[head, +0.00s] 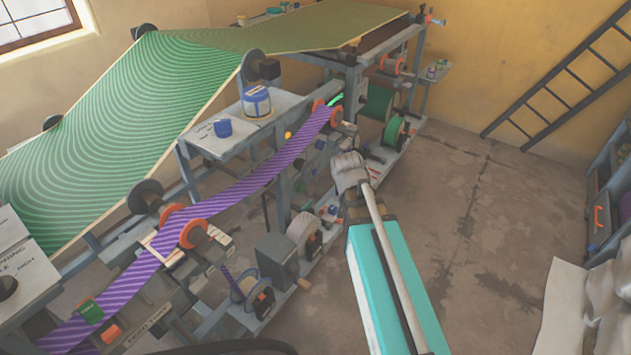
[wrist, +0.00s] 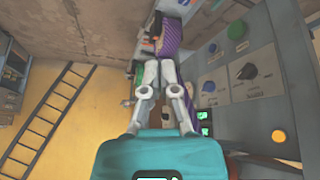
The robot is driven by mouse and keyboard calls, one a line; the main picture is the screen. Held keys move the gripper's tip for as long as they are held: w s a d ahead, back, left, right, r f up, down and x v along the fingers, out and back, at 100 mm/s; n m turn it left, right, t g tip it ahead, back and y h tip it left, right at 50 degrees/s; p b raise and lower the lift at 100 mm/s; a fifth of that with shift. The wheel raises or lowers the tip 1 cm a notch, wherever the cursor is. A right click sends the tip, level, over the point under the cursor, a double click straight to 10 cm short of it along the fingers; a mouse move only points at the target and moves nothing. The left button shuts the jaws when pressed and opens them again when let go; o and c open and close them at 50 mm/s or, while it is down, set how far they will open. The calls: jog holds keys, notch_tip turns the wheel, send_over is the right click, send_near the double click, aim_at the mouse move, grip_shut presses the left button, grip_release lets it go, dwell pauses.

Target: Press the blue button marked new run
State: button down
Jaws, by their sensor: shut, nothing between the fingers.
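In the wrist view, a grey control panel (wrist: 266,102) fills the right side. The labels are too small to read, so I cannot tell which is marked new run. My gripper (wrist: 160,55) is shut and empty, left of the panel controls and apart from them.
A purple striped web (head: 235,185) runs through the press, with orange rollers (head: 193,233) around it. A green patterned sheet (head: 130,110) lies above. Floor (head: 480,220) is clear at right.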

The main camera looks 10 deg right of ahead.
aim_at(314, 172)
jog(key=w+d+f+m+t+y+b, duration=0.2)
jog(key=w+f+t+b, duration=1.2)
jog(key=b, duration=2.5)
jog(key=shift+w+d+f+m, duration=0.7)
jog(key=shift+w+d+f, duration=0.4)
jog(key=shift+w+f, duration=3.25)
jog(key=shift+w+r, duration=0.75)
jog(key=shift+r, duration=0.05)
jog(key=w+a, duration=0.6)
